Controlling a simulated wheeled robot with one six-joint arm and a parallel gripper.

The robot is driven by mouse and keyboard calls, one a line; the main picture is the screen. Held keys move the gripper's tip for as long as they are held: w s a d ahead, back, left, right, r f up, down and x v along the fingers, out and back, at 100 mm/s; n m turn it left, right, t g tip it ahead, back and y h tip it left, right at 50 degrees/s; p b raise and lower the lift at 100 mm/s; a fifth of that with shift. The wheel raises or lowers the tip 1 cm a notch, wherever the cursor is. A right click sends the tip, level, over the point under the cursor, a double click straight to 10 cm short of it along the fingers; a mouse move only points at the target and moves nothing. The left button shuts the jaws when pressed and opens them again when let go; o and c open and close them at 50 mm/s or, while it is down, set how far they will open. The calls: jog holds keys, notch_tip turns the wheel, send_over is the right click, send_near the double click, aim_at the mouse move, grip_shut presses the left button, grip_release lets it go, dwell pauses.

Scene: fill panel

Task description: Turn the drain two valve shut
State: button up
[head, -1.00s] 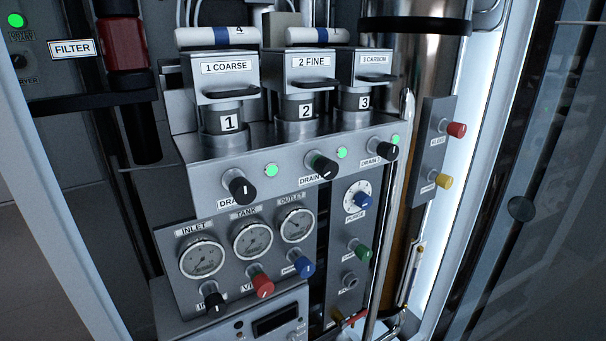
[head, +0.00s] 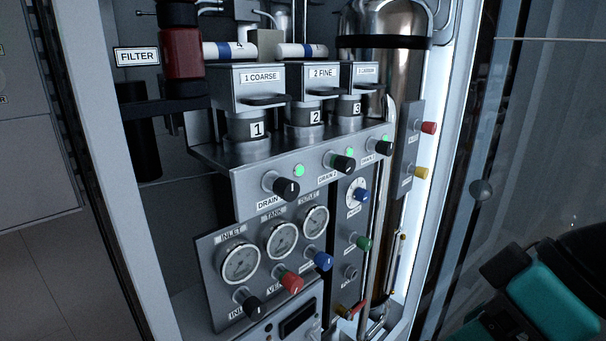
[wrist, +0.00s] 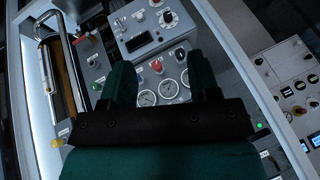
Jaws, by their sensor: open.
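The drain two valve (head: 343,163) is a black knob with a pale pointer mark, in the middle of the row of three on the sloped front panel in the head view. Its label sits just below left, and a green light (head: 354,151) is lit beside it. The exact pointer angle is too small to read. In the wrist view my gripper (wrist: 162,80) has two teal fingers spread apart with nothing between them. The gauge panel lies beyond them, upside down, and I cannot make out the drain two valve there. My gripper is apart from the valve.
The drain one knob (head: 286,188) and drain three knob (head: 383,147) flank it. Filter canisters stand above; gauges (head: 282,241) and a red knob (head: 291,283) sit below. A steel cylinder (head: 397,20) and side panel stand right. A glass door (head: 540,120) bounds the right side.

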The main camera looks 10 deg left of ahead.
jog(key=w+a+n+t+y+b, duration=0.2)
jog(key=w+a+n+y, duration=0.1)
jog(key=w+y, duration=0.3)
jog(key=t+y+b, duration=0.2)
jog(key=t+y, duration=0.1)
jog(key=t, duration=0.5)
send_near(351, 167)
jog(key=p+x, duration=0.7)
jog(key=x, duration=0.2)
jog(key=shift+a+r, duration=0.1)
jog(key=shift+w+a+p, duration=0.35)
jog(key=c, duration=0.9)
